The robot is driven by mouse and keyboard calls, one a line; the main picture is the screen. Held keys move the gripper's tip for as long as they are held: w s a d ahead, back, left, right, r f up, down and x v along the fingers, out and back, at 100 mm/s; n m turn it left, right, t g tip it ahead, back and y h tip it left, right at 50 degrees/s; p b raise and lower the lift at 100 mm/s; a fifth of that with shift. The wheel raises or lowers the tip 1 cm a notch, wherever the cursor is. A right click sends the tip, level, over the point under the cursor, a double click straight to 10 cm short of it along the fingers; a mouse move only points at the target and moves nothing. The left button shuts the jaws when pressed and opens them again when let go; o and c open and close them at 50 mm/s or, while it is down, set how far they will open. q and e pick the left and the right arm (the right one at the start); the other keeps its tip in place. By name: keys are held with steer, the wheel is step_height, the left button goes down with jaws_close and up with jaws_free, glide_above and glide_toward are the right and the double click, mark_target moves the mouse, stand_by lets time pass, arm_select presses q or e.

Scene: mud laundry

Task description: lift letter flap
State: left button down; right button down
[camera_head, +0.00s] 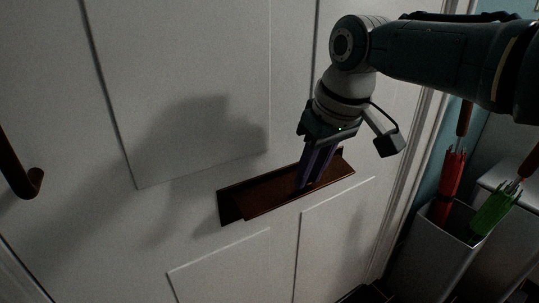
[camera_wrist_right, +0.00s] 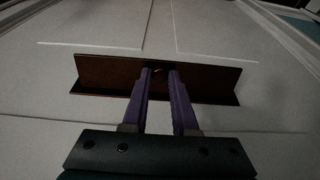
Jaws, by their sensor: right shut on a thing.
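The letter flap (camera_head: 268,197) is a long brown panel set in the white door (camera_head: 200,60). It stands tilted out from the door, with a dark gap at its left end. My right gripper (camera_head: 304,184) reaches down to it with purple fingers, right of its middle. In the right wrist view the flap (camera_wrist_right: 208,78) spans behind the fingertips. My left gripper is not in view.
A dark brown hooked handle (camera_head: 28,182) juts out at the left. At the right, a pale bin (camera_head: 432,262) holds a red umbrella (camera_head: 450,177) and a green umbrella (camera_head: 491,208). The door face around the flap is clear.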

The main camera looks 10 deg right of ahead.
stand_by(0.6)
steer(key=c, duration=0.7)
jaws_free()
steer(key=shift+r, duration=0.1)
steer(key=shift+r+p, duration=0.3)
steer(key=shift+r, duration=0.1)
steer(key=a+p+v, duration=0.1)
steer(key=p+v, duration=0.4)
steer(key=v, duration=0.4)
steer(key=shift+d+p, duration=0.35)
steer(key=shift+d, duration=0.15)
